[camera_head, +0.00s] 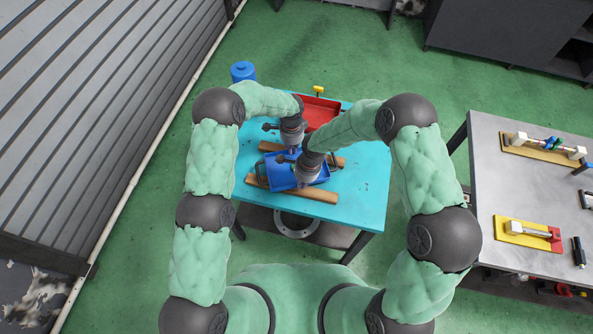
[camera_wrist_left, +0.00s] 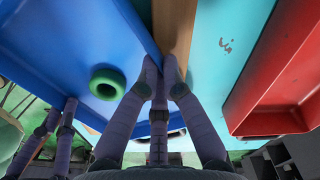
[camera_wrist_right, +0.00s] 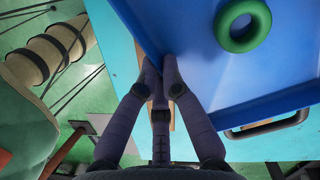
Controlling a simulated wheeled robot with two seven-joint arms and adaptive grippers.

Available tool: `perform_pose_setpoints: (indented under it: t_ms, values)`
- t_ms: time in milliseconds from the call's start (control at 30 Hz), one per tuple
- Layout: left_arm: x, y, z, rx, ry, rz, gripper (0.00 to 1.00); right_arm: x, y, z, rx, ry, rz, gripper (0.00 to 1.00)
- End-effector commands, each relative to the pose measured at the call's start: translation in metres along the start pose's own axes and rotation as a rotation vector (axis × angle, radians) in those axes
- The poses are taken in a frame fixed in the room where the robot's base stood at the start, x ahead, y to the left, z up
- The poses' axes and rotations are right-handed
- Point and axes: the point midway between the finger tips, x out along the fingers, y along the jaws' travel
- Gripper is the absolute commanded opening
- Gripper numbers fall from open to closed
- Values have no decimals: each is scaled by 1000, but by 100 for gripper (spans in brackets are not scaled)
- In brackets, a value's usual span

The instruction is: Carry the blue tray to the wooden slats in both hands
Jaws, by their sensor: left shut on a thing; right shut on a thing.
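The blue tray (camera_head: 282,177) is over the two wooden slats on the turquoise table; I cannot tell if it rests on them or hangs just above. The far slat (camera_head: 270,147) and near slat (camera_head: 318,194) show past its long sides. A green ring lies in the tray, seen in the left wrist view (camera_wrist_left: 107,83) and right wrist view (camera_wrist_right: 243,25). My left gripper (camera_head: 295,151) is shut on the tray's far wall (camera_wrist_left: 135,30). My right gripper (camera_head: 302,183) is shut on the near wall (camera_wrist_right: 138,28). My grippers hide part of the tray.
A red bin (camera_head: 318,113) sits behind the tray on the turquoise table (camera_head: 365,190), with a blue cylinder (camera_head: 243,71) at the far left corner. The table's right side is clear. A grey workbench (camera_head: 500,195) with fixtures stands to the right.

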Motion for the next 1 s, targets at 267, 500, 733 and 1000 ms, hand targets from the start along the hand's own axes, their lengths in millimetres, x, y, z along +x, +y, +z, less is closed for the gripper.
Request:
perform_pose_setpoints:
  t_ms: [267,500,733,1000]
  values:
    - [2,1,0,0,-1,3,31,0,-2,0,0,0,-4,31]
    - [-2,0,0,0,0,0,31,1,-1,0,0,0,-2,31]
    - [-34,-1,0,0,1,-3,31,1,0,0,0,0,-1,31]
    - [-86,0,0,0,1,-1,31,1,0,0,0,0,0,31]
